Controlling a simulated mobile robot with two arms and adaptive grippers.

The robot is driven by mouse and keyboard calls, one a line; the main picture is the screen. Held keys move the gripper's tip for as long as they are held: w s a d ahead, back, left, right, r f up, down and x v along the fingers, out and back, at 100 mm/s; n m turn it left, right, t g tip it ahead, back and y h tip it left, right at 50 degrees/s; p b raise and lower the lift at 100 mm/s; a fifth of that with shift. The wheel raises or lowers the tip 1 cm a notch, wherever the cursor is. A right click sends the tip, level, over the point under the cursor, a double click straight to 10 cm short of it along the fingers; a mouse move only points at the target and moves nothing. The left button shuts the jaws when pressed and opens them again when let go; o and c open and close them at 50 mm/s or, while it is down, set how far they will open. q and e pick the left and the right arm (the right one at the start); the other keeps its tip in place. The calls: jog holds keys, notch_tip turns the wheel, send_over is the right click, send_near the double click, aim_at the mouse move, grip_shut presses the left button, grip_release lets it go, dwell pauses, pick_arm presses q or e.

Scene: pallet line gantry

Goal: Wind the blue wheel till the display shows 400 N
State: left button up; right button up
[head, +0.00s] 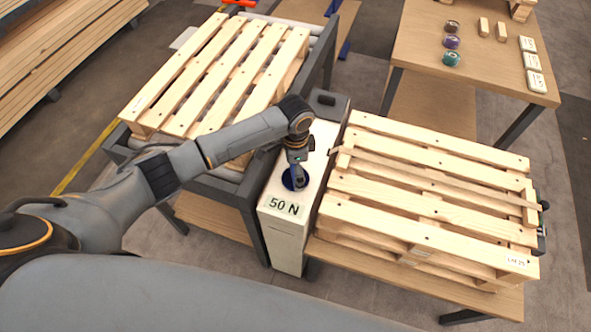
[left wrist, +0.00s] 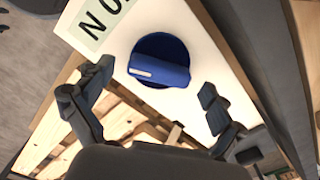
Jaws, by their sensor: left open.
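The blue wheel (head: 291,180) sits on top of a white box (head: 288,238) between two tables. In the left wrist view the wheel (left wrist: 160,58) is a round blue knob with a raised grip bar and a white mark at the bar's left end. The display (head: 284,206) on the box reads 50 N; part of it shows in the left wrist view (left wrist: 97,18). My left gripper (head: 296,176) is over the wheel. In the left wrist view its fingers (left wrist: 150,105) are spread apart, with the wheel ahead of them and nothing between them. My right gripper is not in view.
A wooden pallet (head: 215,78) lies on the dark-framed conveyor to the left. Stacked pallets (head: 430,195) stand on a low table right of the box, close beside it. A wooden table (head: 480,45) at the back right holds coloured spools and small blocks.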

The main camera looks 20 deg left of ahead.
pick_arm(q)
jog(key=shift+f, duration=0.5)
jog(key=c, duration=1.2)
jog(key=shift+o, duration=0.2)
